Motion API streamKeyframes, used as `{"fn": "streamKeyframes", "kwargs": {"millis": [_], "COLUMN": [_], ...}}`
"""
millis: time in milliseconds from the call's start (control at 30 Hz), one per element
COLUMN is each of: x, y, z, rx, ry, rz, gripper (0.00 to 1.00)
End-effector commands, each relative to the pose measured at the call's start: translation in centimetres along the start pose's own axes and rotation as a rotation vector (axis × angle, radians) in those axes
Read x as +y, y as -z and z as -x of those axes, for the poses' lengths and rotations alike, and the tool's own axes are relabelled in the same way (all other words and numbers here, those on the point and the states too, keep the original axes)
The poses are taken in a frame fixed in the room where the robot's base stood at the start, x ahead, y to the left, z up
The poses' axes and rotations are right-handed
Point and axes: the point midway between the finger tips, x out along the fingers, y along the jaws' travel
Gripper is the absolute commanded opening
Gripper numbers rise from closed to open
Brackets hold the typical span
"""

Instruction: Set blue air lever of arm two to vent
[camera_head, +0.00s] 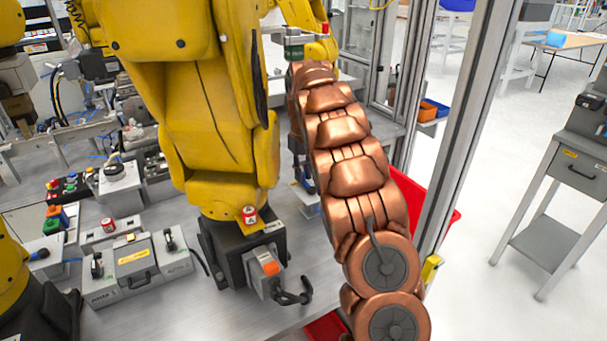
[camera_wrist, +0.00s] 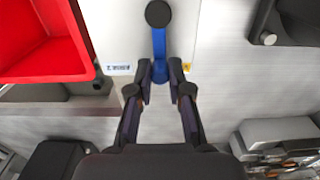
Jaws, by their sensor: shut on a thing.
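In the wrist view the blue air lever (camera_wrist: 159,44) has a round black knob at its far end, toward the top of the picture. It lies over a pale panel (camera_wrist: 112,30) with a small blue label, upside down and too small to read surely. My gripper (camera_wrist: 160,80) has its two dark fingers on either side of the lever's near end and is shut on it. The fingers partly cover that end. In the head view my copper arm reaches over the bench beside a large yellow arm (camera_head: 215,120). My arm hides much of the panel and lever area there.
A red bin (camera_wrist: 40,45) lies left of the panel in the wrist view. The yellow arm's dark base (camera_head: 225,250) stands close to my arm. A grey control box (camera_head: 135,262) with black levers sits at left. A metal frame post (camera_head: 465,120) rises at right.

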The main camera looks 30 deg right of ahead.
Motion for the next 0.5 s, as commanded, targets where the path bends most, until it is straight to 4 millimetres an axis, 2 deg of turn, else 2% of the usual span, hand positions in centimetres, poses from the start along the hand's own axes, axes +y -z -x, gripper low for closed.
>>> {"fn": "streamKeyframes", "kwargs": {"millis": [267,300,500], "x": [-0.13,-0.14,-0.11], "y": [0.1,0.1,0.06], "z": [0.09,0.09,0.06], "rx": [0.002,0.002,0.001], "ry": [0.001,0.001,0.001], "rz": [0.003,0.003,0.002], "gripper": [0.0,0.19,0.4]}}
